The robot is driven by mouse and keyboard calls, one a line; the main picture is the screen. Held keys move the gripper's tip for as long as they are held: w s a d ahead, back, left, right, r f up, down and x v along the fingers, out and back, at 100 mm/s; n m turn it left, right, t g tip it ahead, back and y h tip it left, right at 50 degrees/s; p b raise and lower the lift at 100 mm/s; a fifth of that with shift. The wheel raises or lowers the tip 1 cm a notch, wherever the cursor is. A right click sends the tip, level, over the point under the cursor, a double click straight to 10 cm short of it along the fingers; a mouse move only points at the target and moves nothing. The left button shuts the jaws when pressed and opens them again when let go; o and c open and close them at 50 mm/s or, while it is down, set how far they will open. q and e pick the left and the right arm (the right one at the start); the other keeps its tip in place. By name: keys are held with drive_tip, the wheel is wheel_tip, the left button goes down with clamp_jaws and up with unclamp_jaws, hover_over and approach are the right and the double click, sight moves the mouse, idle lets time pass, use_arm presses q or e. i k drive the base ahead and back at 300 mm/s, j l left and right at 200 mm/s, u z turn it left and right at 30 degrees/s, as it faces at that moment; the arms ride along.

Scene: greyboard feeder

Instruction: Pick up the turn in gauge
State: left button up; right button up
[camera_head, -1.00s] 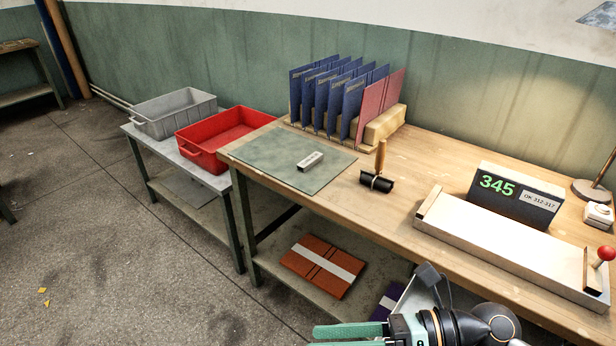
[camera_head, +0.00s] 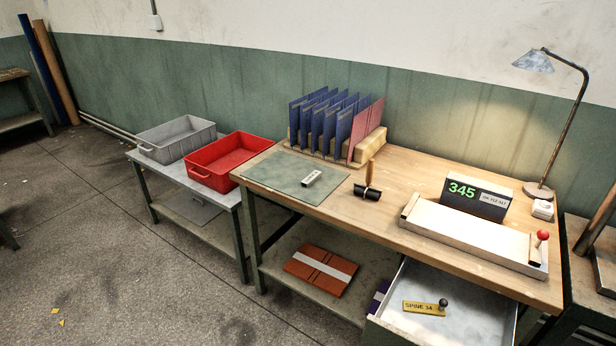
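A small silver-grey block (camera_head: 311,178) with a dark marking on its face lies on the green mat (camera_head: 268,185) at the left end of the wooden bench. Its marking is too small to read, so I cannot confirm it is the turn in gauge. A yellow gauge strip (camera_head: 421,307) reading "SPINE 34", with a dark round knob, lies in the open drawer (camera_head: 470,328) under the bench. Neither of my grippers is in view.
A black roller (camera_head: 367,192) with a wooden handle stands right of the mat. Behind are blue and red boards in a wooden rack (camera_head: 371,146). A display (camera_head: 476,195) reads 345. A long white tray (camera_head: 470,235) lies in front. A red bin (camera_head: 229,160) stands left.

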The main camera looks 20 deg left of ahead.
sight(312, 178)
drive_tip(key=i+j, duration=0.25)
drive_tip(key=j, duration=0.15)
drive_tip(key=i+j, duration=0.25)
drive_tip(key=j, duration=0.2)
drive_tip(key=i+j, duration=0.25)
drive_tip(key=j, duration=0.15)
drive_tip(key=i+j, duration=0.25)
drive_tip(key=j, duration=0.2)
drive_tip(key=i+j, duration=0.25)
drive_tip(key=j, duration=0.15)
drive_tip(key=i+j, duration=0.25)
drive_tip(key=j, duration=0.2)
drive_tip(key=i+z, duration=0.05)
